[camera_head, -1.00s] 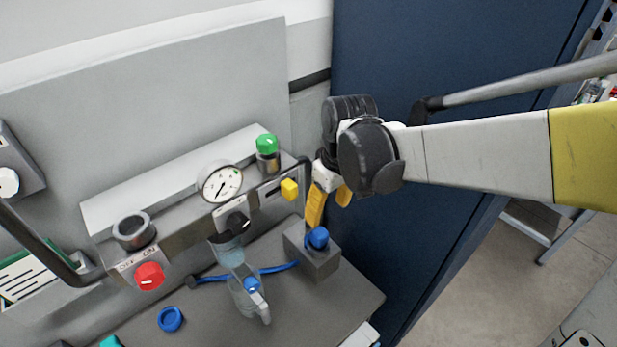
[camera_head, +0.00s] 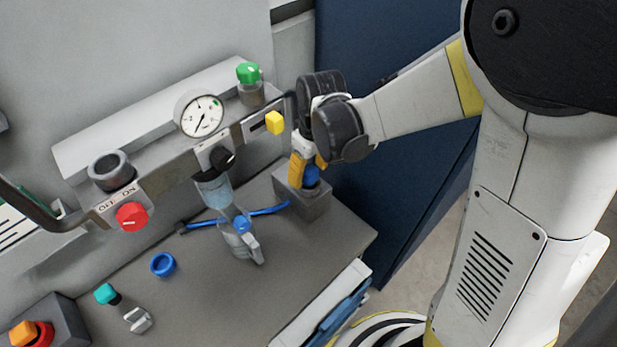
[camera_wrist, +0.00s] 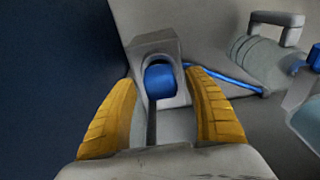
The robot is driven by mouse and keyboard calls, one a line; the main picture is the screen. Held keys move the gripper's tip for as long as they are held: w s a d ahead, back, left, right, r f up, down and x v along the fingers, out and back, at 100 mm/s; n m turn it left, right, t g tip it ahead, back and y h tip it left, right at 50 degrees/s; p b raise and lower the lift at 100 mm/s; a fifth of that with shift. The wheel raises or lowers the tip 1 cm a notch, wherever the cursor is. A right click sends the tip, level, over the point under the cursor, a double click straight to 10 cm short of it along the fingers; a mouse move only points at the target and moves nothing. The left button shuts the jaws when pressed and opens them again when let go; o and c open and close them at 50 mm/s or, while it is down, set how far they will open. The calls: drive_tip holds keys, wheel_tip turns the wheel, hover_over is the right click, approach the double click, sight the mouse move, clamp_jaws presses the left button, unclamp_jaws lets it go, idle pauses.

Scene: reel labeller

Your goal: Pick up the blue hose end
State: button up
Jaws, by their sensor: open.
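The blue hose end (camera_head: 311,176) sits upright in a grey block (camera_head: 313,207) at the right of the bench. A thin blue hose (camera_head: 268,211) runs left from the block. In the wrist view the blue hose end (camera_wrist: 160,82) shows in a round recess of the grey block (camera_wrist: 140,50), ahead of and between my fingers. My gripper (camera_head: 307,178) has yellow fingers and is open, with the fingers on either side of the hose end. The wrist view shows a gap between both fingers and the hose end (camera_wrist: 161,125). The head view partly hides the hose end behind a finger.
A clear bottle (camera_head: 240,235) with a blue part stands left of the block. A panel with a gauge (camera_head: 199,114), yellow knob (camera_head: 274,122), green knob (camera_head: 248,72) and red knob (camera_head: 132,216) is behind. A blue ring (camera_head: 163,264) lies on open bench.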

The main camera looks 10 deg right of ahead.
drive_tip(key=shift+s+r, duration=0.1)
drive_tip(key=c, duration=1.3)
drive_tip(key=shift+r, duration=0.1)
clamp_jaws()
